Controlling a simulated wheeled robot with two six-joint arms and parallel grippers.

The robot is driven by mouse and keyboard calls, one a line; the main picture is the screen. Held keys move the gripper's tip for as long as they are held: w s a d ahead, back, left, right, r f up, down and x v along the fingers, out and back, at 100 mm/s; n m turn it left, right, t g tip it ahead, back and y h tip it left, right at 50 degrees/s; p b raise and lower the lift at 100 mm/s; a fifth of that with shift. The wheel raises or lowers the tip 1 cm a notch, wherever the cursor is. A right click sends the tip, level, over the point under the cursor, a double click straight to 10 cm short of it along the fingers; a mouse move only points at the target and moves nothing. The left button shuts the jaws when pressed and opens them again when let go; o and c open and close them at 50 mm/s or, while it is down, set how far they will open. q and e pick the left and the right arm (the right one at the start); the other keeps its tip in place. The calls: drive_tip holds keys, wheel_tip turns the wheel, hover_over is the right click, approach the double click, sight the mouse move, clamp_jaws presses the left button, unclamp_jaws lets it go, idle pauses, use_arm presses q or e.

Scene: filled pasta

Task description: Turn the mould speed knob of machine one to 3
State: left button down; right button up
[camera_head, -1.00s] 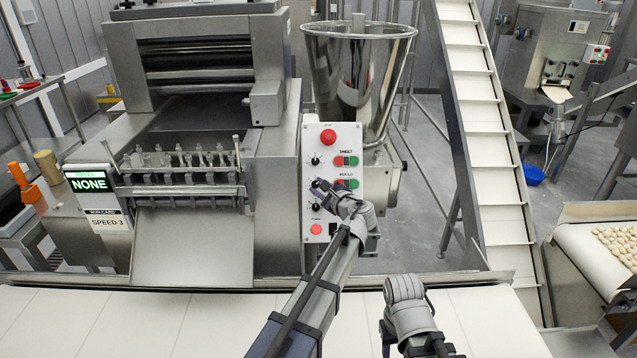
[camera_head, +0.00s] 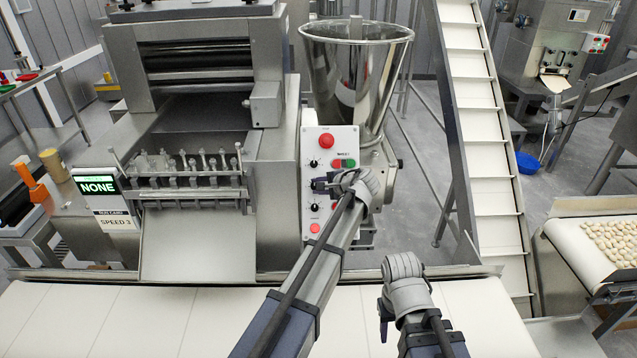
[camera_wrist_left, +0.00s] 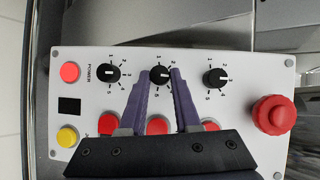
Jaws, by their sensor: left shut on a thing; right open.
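The white control panel (camera_head: 345,146) stands upright on the machine's right side. In the left wrist view the panel (camera_wrist_left: 80,150) appears turned sideways, with three black knobs in a row. My left gripper (camera_head: 319,185) is at the panel, and its fingers (camera_wrist_left: 165,80) are shut on the middle knob (camera_wrist_left: 159,74). This knob has a white pointer mark, but its exact number is hard to read. The other knobs (camera_wrist_left: 108,73) (camera_wrist_left: 216,77) are free. My right gripper (camera_head: 383,318) is open and empty over the belt. A card (camera_head: 116,224) reads SPEED 3.
A red stop button (camera_wrist_left: 275,114) and several red and yellow buttons share the panel. A steel hopper (camera_head: 355,75) stands behind it. A display (camera_head: 97,185) reads NONE. A white belt (camera_head: 130,320) runs along the front. A conveyor incline (camera_head: 480,130) rises at right.

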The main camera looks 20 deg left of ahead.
use_arm(q)
drive_tip(key=shift+n, duration=0.3)
idle(0.4)
drive_tip(key=c, duration=0.6)
unclamp_jaws()
drive_tip(key=p+v, duration=0.4)
drive_tip(key=v, duration=0.4)
drive_tip(key=shift+w+a+r+p, duration=0.1)
drive_tip(key=shift+p, duration=0.25)
